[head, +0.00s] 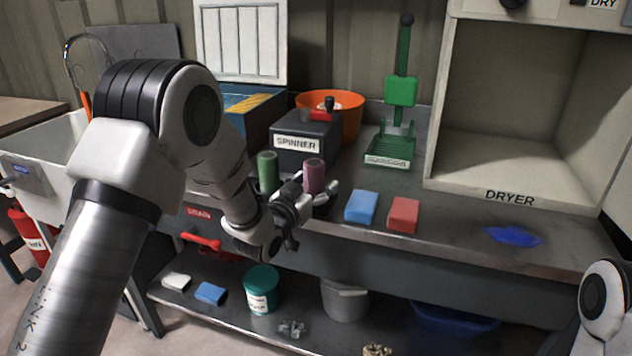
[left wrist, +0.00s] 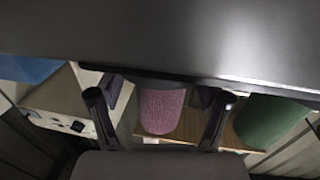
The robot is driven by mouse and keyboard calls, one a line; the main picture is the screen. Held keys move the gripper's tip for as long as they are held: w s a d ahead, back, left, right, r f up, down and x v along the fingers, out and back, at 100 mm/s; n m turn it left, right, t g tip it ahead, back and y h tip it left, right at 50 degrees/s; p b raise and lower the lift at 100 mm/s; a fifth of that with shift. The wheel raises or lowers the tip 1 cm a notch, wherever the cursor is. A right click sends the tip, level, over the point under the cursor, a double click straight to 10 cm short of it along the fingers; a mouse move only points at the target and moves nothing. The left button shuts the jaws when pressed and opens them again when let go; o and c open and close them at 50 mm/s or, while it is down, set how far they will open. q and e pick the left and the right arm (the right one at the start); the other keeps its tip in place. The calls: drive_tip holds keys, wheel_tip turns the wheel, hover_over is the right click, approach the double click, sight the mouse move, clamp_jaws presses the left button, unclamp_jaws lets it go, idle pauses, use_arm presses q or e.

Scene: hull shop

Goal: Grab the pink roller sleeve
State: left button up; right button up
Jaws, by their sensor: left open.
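The pink roller sleeve (head: 314,173) stands upright on the counter in front of the spinner, right of the green roller sleeve (head: 267,170). My left gripper (head: 318,192) is at the pink sleeve in the head view, its fingers partly covering the sleeve's lower part. In the left wrist view, the pink sleeve (left wrist: 162,108) shows between the two spread fingers of my left gripper (left wrist: 162,98), with gaps on both sides. The gripper is open and holds nothing. The green sleeve (left wrist: 268,122) is outside the fingers. My right gripper is not in view.
The spinner (head: 305,143) stands just behind the sleeves. Blue (head: 361,207) and red (head: 403,215) blocks lie to the right on the counter. A green stand (head: 390,150) and the dryer (head: 510,196) are farther right. A shelf (head: 225,318) below carries a tub (head: 262,291).

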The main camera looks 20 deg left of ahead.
use_arm(q)
drive_tip(key=shift+a, duration=0.1)
drive_tip(key=shift+c, duration=0.7)
drive_tip(key=c, duration=1.1)
drive_tip(key=shift+s, duration=0.1)
